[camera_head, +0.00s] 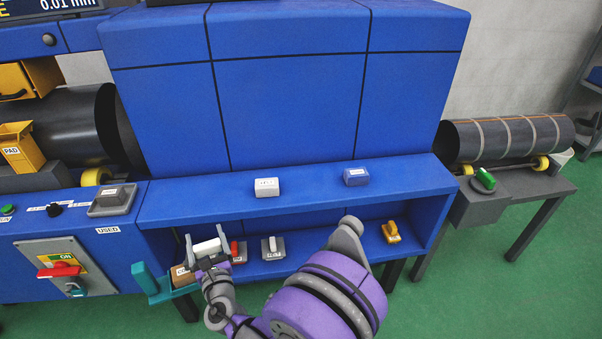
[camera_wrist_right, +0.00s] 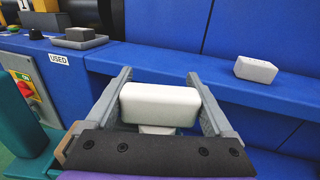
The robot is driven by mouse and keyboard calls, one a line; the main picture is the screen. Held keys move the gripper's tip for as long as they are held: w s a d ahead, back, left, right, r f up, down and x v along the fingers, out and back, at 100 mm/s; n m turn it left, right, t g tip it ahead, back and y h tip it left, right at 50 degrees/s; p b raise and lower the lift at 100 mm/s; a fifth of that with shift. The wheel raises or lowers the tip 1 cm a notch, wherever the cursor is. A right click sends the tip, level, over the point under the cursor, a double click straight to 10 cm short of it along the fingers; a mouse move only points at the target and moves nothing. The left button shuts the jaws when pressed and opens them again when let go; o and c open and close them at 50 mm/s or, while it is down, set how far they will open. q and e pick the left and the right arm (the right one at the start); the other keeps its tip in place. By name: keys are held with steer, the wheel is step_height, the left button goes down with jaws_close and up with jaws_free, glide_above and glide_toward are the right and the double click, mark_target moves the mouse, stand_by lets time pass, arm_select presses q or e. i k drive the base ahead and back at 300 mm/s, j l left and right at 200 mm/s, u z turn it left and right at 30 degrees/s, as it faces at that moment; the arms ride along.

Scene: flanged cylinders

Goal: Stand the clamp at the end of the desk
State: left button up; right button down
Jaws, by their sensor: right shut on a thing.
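My right gripper (camera_head: 207,251) is shut on a white block-like thing (camera_head: 206,246), held in front of the blue desk (camera_head: 200,205) near its left part. In the right wrist view the white thing (camera_wrist_right: 160,104) sits between the two grey fingers, with a narrower white part below it. Its lower end is hidden by the gripper, so I cannot tell whether it is the clamp. A grey-and-white piece (camera_head: 273,247), a red-handled piece (camera_head: 235,252) and a yellow piece (camera_head: 391,232) sit on the desk's lower shelf. My left gripper is not in view.
A grey block (camera_head: 112,199) lies by the USED label at left. A teal part (camera_head: 150,284) is left of my gripper. The ledge between is clear.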

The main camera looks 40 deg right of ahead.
mark_target(411, 171)
steer(key=z, duration=2.15)
steer(key=j+z, duration=0.15)
steer(key=z, duration=0.15)
steer(key=i+j+z, duration=0.1)
steer(key=z, duration=0.2)
steer(key=j, duration=0.1)
